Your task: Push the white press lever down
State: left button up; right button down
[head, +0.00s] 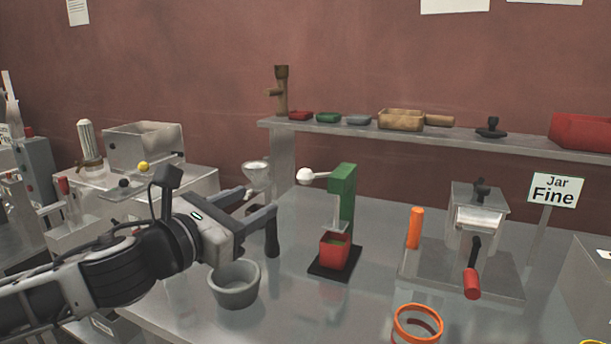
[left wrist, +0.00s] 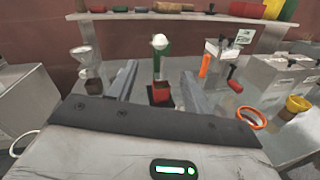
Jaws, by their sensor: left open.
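The white press lever ends in a white ball (head: 305,175) at the left of the green press (head: 343,190). The lever sticks out to the left from near the top of the press. A red cup (head: 334,251) stands on the black base of the press. In the left wrist view the white ball (left wrist: 159,41) is beyond and between my fingers. My left gripper (head: 262,208) is open and empty, to the left of the press and apart from the lever. It also shows in the left wrist view (left wrist: 157,84). My right gripper is not in view.
A grey bowl (head: 235,284) stands below my left gripper, and a funnel (head: 257,174) is behind it. To the right are an orange handle (head: 414,228), a metal grinder (head: 477,220) and an orange ring (head: 417,322). A shelf (head: 430,134) runs behind.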

aim_at(301, 178)
pick_arm(q)
jog(key=p+x, duration=0.2)
jog(key=x, duration=1.2)
jog(key=shift+d, duration=0.15)
jog(key=shift+x, duration=0.75)
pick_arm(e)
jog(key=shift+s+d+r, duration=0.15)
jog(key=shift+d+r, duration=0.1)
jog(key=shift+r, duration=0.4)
